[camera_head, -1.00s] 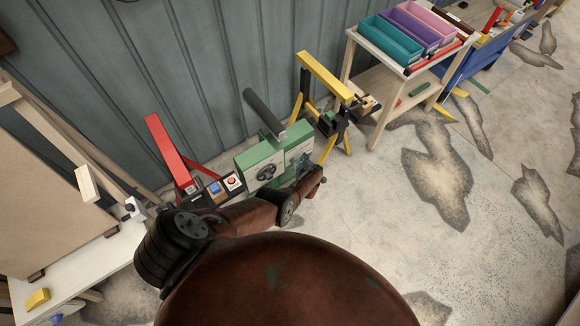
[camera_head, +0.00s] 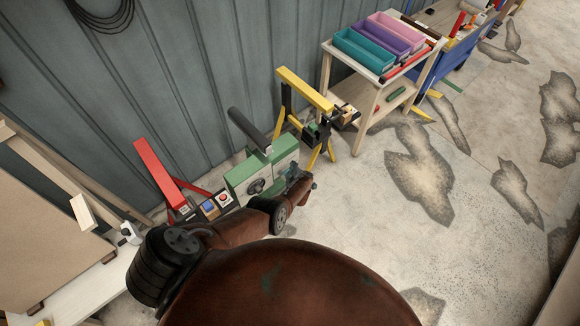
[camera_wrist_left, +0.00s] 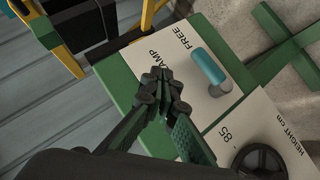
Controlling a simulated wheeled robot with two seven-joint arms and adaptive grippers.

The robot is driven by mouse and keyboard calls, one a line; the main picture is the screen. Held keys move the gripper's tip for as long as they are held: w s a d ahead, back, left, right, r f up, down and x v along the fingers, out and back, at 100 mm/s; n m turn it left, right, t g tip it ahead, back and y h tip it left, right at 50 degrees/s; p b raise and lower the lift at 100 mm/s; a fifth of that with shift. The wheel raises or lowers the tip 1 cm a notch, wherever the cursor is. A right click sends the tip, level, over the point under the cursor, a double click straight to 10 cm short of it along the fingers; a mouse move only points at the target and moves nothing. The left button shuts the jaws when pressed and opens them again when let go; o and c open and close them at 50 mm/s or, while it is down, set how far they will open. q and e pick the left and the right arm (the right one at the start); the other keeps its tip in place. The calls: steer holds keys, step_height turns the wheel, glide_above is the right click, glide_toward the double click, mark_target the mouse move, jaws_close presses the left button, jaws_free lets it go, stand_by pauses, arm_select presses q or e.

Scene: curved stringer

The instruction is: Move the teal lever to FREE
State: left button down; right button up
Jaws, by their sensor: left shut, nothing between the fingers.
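The teal lever (camera_wrist_left: 209,67) stands on a pale panel (camera_wrist_left: 235,110) of the green machine, right of the printed word FREE. A partly hidden label ending in "AMP" lies left of FREE. My left gripper (camera_wrist_left: 160,76) is shut and empty, left of the lever and apart from it, with its tips over the panel near the "AMP" label. In the head view the green machine (camera_head: 239,177) stands by the wall, with my left gripper (camera_head: 297,173) at its right side; the lever cannot be made out there. My right gripper is not in view.
Floor to the right is open.

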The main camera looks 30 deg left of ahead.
arm_select(q)
steer(key=s+d+r+p, duration=0.2)
steer(key=d+r+p, duration=0.3)
steer(key=shift+s+d+r+p, duration=0.2)
steer(key=shift+s+r+p, duration=0.1)
steer(key=shift+r+p, duration=0.05)
stand_by(0.4)
